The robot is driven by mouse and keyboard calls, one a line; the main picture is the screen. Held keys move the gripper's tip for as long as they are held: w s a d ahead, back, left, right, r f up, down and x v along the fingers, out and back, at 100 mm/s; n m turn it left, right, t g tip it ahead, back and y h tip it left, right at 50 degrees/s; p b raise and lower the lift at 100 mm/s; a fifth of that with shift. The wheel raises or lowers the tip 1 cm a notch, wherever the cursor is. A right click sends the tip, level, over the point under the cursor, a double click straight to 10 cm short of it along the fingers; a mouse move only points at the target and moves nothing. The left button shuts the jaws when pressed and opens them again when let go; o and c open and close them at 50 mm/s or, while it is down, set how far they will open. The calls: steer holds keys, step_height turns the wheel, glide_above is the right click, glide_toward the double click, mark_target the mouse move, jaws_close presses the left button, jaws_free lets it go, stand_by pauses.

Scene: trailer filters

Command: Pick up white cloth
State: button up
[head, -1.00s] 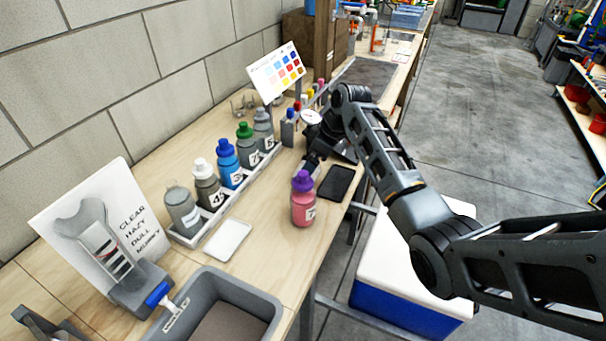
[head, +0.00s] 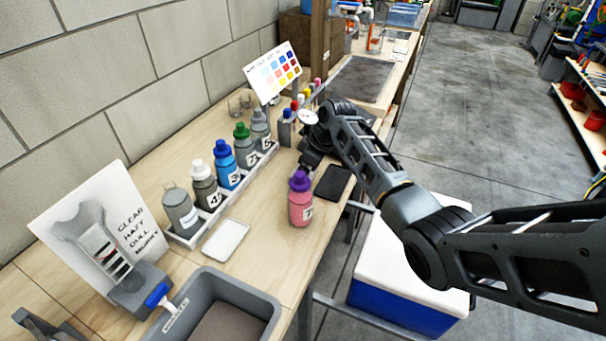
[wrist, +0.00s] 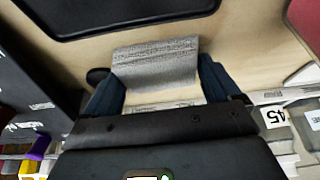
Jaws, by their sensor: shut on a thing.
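In the wrist view, my gripper (wrist: 160,92) has its two dark blue fingers on either side of a pale grey-white, textured cloth (wrist: 155,64). The gripper is shut on this cloth, which spans the gap and sticks out beyond the fingertips. Pale wood shows behind it. In the head view, my gripper (head: 310,160) is low over the workbench, behind the pink bottle and beside the black tray. There the cloth is hidden by my wrist or too small to make out.
A pink bottle with a purple cap (head: 300,205) stands near the bench edge, by a flat black tray (head: 332,183). A rack (head: 212,222) holds several numbered bottles along the left. A small white tray (head: 226,241) and a grey bin (head: 268,305) are nearer.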

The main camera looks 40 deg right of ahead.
steer(key=shift+c, duration=0.4)
step_height(320, 180, up, 4)
steer(key=shift+f+b, duration=0.15)
steer(key=shift+b, duration=0.2)
steer(key=s+d+r+b, duration=0.1)
steer(key=s+d+r, duration=0.6)
steer(key=s, duration=0.2)
steer(key=shift+d+r, duration=0.15)
steer(key=shift+s, duration=0.1)
steer(key=o, duration=0.5)
steer(key=c, duration=0.4)
